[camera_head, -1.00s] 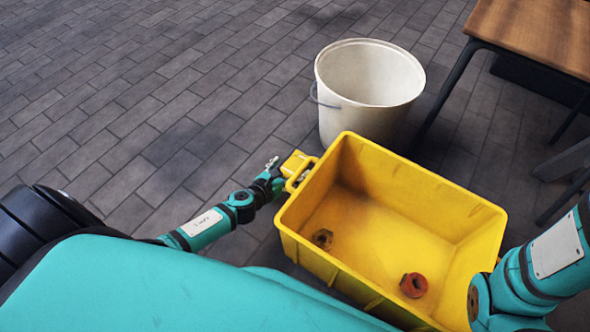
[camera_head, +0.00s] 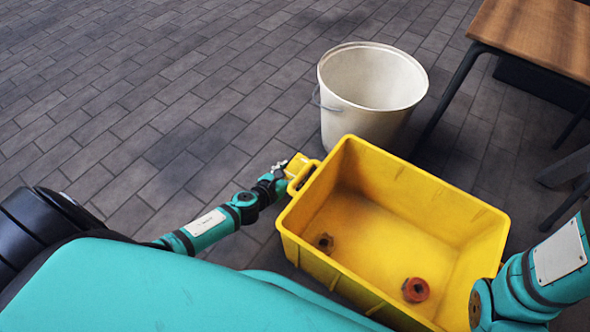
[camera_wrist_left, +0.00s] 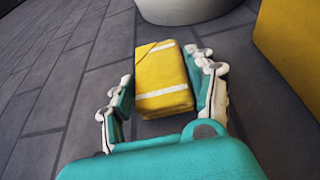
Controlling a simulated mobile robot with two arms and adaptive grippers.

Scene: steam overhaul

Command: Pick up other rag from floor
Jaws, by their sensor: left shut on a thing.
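The rag (camera_wrist_left: 163,80) is a folded yellow cloth with white stripes. In the left wrist view it lies between the two fingers of my left gripper (camera_wrist_left: 163,92), which is shut on it. In the head view the rag (camera_head: 301,163) shows as a small yellow patch at the tip of my left gripper (camera_head: 285,172), close to the yellow crate's left corner. I cannot tell whether the rag touches the floor. My right arm comes in at the right edge; its gripper is out of the picture.
The yellow crate (camera_head: 400,185) stands on the grey paving and holds a dark fitting (camera_head: 324,243) and a red fitting (camera_head: 416,290). A white bucket (camera_head: 340,115) stands behind it. A wooden table (camera_head: 535,38) is at the top right. The floor at left is clear.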

